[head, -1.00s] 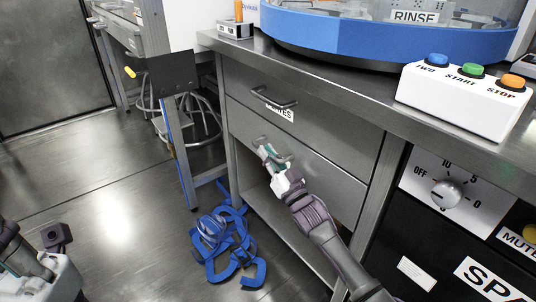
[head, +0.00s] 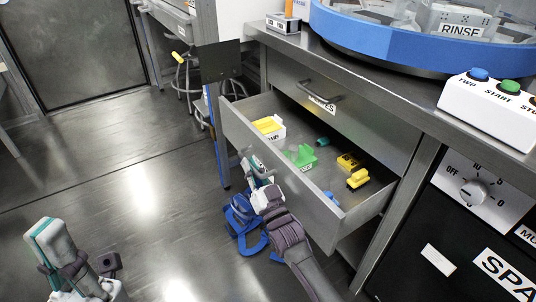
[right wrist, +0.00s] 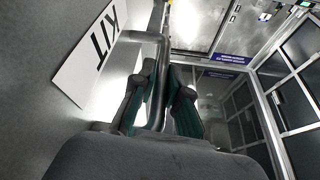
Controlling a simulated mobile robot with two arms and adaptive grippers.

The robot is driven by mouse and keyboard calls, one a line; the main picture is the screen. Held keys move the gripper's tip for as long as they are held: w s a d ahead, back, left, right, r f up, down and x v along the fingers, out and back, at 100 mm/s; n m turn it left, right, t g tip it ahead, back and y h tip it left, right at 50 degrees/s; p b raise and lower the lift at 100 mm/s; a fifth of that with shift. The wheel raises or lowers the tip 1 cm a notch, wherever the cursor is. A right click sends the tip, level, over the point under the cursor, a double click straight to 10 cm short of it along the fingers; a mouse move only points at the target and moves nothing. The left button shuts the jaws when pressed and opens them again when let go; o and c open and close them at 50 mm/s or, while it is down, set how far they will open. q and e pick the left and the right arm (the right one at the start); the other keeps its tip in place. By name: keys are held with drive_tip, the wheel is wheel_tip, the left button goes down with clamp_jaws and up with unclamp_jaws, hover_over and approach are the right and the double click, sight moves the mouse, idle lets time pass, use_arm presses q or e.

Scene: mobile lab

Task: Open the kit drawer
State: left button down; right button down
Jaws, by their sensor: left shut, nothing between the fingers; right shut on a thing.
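The kit drawer (head: 312,207) is pulled well out of the bench, below a shut upper drawer. Its inside shows in the head view. My right gripper (head: 258,170) is at the drawer front, shut on the handle. In the right wrist view the metal handle (right wrist: 143,38) runs between the fingers of my right gripper (right wrist: 163,85), beside a white KIT label (right wrist: 92,58). My left gripper (head: 48,232) is shut and empty over the floor at the lower left, away from the drawer.
In the drawer lie a yellow-filled white box (head: 270,128), a green holder (head: 300,156) and yellow pieces (head: 358,179). The shut upper drawer (head: 350,118) has its own handle. Blue straps (head: 240,212) lie on the floor below. Floor at the left is clear.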

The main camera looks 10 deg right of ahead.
drive_tip(key=shift+s+a, duration=0.3)
drive_tip(key=shift+a, duration=0.45)
drive_tip(key=shift+s+a, duration=0.25)
drive_tip(key=shift+a, duration=0.5)
drive_tip(key=c, duration=1.2)
unclamp_jaws()
drive_tip(key=v, duration=1.2)
